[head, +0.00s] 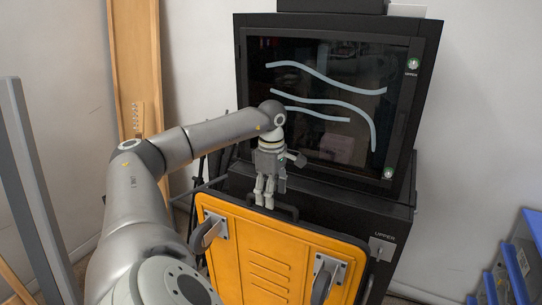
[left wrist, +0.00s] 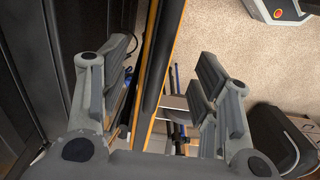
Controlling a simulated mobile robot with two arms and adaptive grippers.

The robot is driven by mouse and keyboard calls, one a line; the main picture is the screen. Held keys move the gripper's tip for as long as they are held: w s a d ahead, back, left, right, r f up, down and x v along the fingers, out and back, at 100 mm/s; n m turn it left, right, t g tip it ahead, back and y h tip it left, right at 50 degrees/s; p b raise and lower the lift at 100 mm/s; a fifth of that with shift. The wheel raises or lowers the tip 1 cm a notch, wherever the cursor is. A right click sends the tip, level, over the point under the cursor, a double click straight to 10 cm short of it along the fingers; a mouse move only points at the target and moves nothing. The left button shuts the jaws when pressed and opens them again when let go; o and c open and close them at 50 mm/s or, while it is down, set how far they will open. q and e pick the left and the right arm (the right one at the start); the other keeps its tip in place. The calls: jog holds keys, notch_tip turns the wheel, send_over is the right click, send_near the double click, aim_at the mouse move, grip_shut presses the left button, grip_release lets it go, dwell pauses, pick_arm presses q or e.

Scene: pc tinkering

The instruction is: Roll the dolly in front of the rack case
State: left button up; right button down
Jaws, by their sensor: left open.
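The black rack case (head: 290,65) stands upright at centre right in the head view, with a dark glass front and pale curved strips across it. My left gripper (head: 264,203) is open at the panel's top edge. In the left wrist view, the panel's thin edge (left wrist: 170,60) runs between the spread fingers (left wrist: 150,75), with gaps on both sides. My right gripper is not in view.
A black lower cabinet (head: 380,224) marked UPPER stands under the case. Blue units (head: 515,262) are at the lower right. A wooden board (head: 137,70) and a grey post (head: 30,180) stand at the left. Carpeted floor (left wrist: 275,65) shows beside the panel.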

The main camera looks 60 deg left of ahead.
pick_arm(q)
jog(key=shift+r, duration=1.75)
